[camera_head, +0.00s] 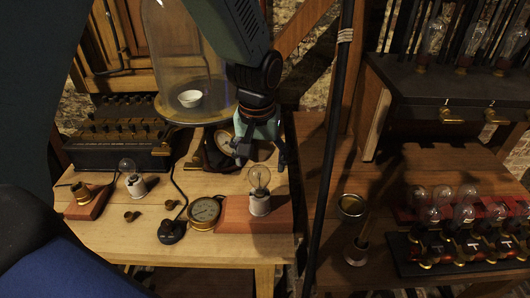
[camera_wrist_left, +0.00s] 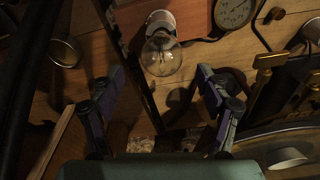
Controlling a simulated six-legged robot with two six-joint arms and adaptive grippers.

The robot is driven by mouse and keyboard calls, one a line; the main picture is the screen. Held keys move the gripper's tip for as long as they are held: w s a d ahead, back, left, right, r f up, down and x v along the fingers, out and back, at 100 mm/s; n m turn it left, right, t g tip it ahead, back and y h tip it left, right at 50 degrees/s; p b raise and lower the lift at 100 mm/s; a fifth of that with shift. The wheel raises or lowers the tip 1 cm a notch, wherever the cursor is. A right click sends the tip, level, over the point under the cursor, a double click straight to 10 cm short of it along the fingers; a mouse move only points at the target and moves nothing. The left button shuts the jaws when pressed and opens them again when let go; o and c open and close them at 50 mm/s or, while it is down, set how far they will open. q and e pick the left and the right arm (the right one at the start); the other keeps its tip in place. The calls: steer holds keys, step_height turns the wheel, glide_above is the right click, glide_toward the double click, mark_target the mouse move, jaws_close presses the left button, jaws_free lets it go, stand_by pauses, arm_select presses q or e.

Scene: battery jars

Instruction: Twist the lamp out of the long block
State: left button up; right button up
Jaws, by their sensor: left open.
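The lamp (camera_head: 259,180) is a clear glass bulb standing upright in a white socket (camera_head: 259,204) on the long reddish block (camera_head: 234,216). My left gripper (camera_head: 262,160) points down just above and behind the lamp, with its fingers spread open and empty. In the left wrist view the lamp (camera_wrist_left: 161,55) lies just beyond the gap between the open fingertips (camera_wrist_left: 160,78). I see no clear contact between the fingers and the glass. The block (camera_wrist_left: 190,18) shows at the top of that view. My right gripper is not in view.
A round gauge (camera_head: 204,212) sits against the block's left end. A smaller lamp (camera_head: 130,178) stands further left. A glass bell jar (camera_head: 188,60) stands behind my left arm. A dark pole (camera_head: 330,140) rises right of the block.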

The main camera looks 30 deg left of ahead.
mark_target(258, 167)
arm_select(q)
steer(key=f, duration=0.5)
steer(key=shift+w+a, duration=0.1)
steer(key=shift+a, duration=0.15)
steer(key=shift+w+d+f, duration=0.2)
steer(key=shift+d+f, duration=0.05)
steer(key=shift+f, duration=0.25)
steer(key=shift+a+f, duration=0.1)
steer(key=shift+a, duration=0.25)
steer(key=shift+d, duration=0.3)
steer(key=c, duration=0.5)
steer(key=shift+s+a, duration=0.1)
steer(key=shift+a, duration=0.15)
steer(key=c, duration=0.6)
steer(key=shift+d, duration=0.1)
steer(key=c, duration=0.3)
steer(key=shift+n, duration=1.7)
steer(key=n, duration=0.3)
steer(key=shift+y+b, duration=0.3)
steer(key=shift+b, duration=0.1)
steer(key=shift+c, duration=0.3)
steer(key=shift+o, duration=0.2)
steer(key=shift+g, duration=0.3)
